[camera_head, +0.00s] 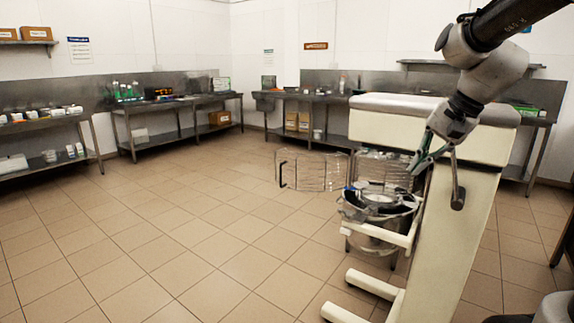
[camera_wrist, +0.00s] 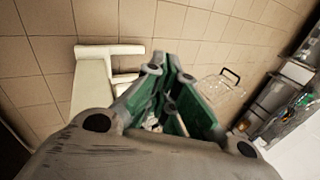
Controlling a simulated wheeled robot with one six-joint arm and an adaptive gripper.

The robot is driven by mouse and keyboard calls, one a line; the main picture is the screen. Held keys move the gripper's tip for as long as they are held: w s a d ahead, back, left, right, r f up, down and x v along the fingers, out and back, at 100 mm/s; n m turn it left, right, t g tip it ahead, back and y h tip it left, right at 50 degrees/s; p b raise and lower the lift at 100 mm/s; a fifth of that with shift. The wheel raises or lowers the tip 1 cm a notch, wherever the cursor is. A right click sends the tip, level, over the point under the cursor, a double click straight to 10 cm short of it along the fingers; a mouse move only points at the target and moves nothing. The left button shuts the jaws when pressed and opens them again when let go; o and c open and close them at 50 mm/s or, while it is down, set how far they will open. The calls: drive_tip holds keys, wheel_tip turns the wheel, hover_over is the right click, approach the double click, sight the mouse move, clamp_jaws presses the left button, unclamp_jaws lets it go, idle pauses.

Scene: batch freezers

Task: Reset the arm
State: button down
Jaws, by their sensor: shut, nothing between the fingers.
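My arm reaches in from the upper right of the head view. My gripper (camera_head: 418,167), with green fingers, hangs in front of the cream machine (camera_head: 480,185), near its upper part. The fingers are shut and hold nothing. In the wrist view my gripper (camera_wrist: 168,62) points away from the camera with its green fingers drawn together. I cannot tell from the head view whether the fingers touch the machine.
A wire guard (camera_head: 312,171) sticks out left of the machine, above a metal bowl (camera_head: 375,238) on its support arms. A grey lever (camera_head: 457,197) hangs close beside my gripper. Steel tables (camera_head: 180,103) line the walls. The tiled floor at left is clear.

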drive_tip(key=s+d+f+n+h, duration=0.1)
drive_tip(key=s+d+n+h, duration=0.1)
drive_tip(key=s, duration=0.7)
drive_tip(key=s+d+f+n+h, duration=0.1)
drive_tip(key=s+d+n, duration=0.3)
drive_tip(key=s, duration=0.6)
drive_tip(key=f+n, duration=0.1)
drive_tip(key=n, duration=0.1)
drive_tip(key=shift+s+f+n+t+h, duration=0.15)
drive_tip(key=shift+f+n+t+h, duration=0.15)
drive_tip(key=shift+n+h, duration=0.1)
